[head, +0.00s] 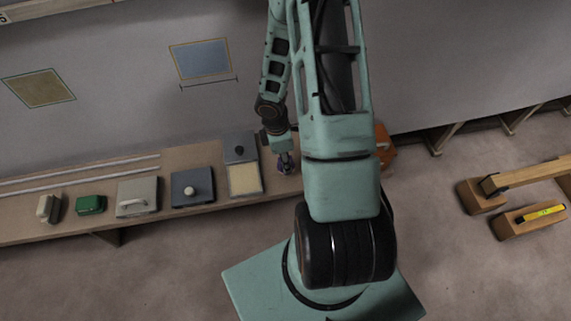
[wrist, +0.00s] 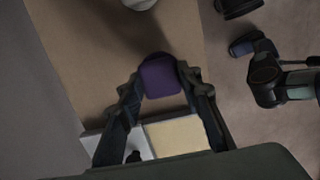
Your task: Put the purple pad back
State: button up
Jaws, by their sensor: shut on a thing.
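The purple pad (wrist: 161,76) is between the fingertips of my gripper (wrist: 160,82), which is shut on it in the wrist view. In the head view my gripper (head: 286,163) is over the bench, just right of an open box; the pad is too small and dark there to make out well. The open box has a pale cream inside (head: 245,180) and a grey lid (head: 240,147) laid back behind it. In the wrist view the cream inside (wrist: 178,136) shows just below the pad, partly cut off by my gripper. I cannot tell the pad's height above the bench.
On the bench (head: 140,225), left of the open box, stand a dark grey box with a pale knob (head: 192,188), a grey case with a handle (head: 137,197), a green box (head: 90,204) and a pale object (head: 47,208). An orange object (head: 384,146) is partly hidden behind my arm.

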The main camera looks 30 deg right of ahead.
jog(key=shift+f+b, duration=0.35)
jog(key=shift+f, duration=1.2)
jog(key=shift+f, duration=0.2)
jog(key=o, duration=1.1)
jog(key=shift+r, duration=0.1)
jog(key=shift+r, duration=0.15)
jog(key=r+p, duration=0.1)
jog(key=r, duration=0.3)
jog(key=a+r+p, duration=0.1)
jog(key=r, duration=0.3)
jog(key=r+p, duration=0.1)
jog(key=r, duration=0.2)
jog(key=shift+w+a+r, duration=0.15)
jog(key=shift+w+r, duration=0.05)
jog(key=shift+r, duration=0.2)
